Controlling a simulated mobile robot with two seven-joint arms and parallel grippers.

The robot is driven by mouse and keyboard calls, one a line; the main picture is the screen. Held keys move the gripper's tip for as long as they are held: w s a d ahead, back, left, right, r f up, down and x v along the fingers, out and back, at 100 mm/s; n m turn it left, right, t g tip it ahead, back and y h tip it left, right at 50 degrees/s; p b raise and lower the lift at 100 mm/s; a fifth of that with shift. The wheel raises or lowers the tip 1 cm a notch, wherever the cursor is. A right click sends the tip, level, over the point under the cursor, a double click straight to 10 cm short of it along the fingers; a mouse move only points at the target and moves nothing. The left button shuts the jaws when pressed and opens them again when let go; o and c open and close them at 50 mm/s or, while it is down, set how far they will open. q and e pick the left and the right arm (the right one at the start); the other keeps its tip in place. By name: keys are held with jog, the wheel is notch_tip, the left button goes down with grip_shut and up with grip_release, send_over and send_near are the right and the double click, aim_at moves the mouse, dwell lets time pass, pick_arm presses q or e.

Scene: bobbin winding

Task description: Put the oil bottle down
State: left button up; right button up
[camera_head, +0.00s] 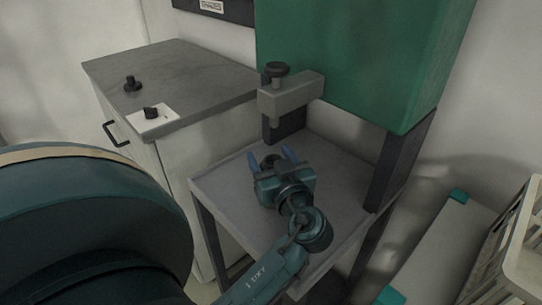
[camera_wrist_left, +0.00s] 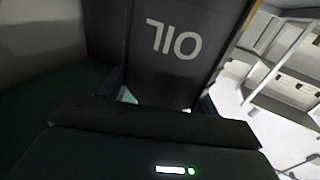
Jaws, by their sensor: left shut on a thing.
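My left gripper (camera_head: 271,157) is over the small grey table (camera_head: 225,188) below the green machine body, with its blue fingers on either side of a dark thing. In the left wrist view the oil bottle (camera_wrist_left: 165,50) is dark, with pale "OIL" lettering that appears upside down. It stands between the fingers, and the gripper is shut on it. In the head view the gripper and wrist hide most of the bottle. I cannot tell whether its base touches the tabletop. My right gripper is not in view.
The green machine body (camera_head: 365,60) and its grey bracket (camera_head: 290,95) overhang the table's back. A dark post (camera_head: 400,160) stands at right. A cabinet (camera_head: 190,75) at left bears a black knob (camera_head: 132,83) and a white plate (camera_head: 153,119). A pale crate (camera_head: 522,245) is far right.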

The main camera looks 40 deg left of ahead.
pick_arm(q)
jog(key=shift+f, duration=0.1)
jog(key=shift+d, duration=0.1)
jog(key=o, duration=1.1)
jog(key=shift+f, duration=0.2)
jog(key=o, duration=0.4)
jog(key=shift+r, duration=0.1)
jog(key=shift+o, duration=0.2)
jog(key=shift+r, duration=0.15)
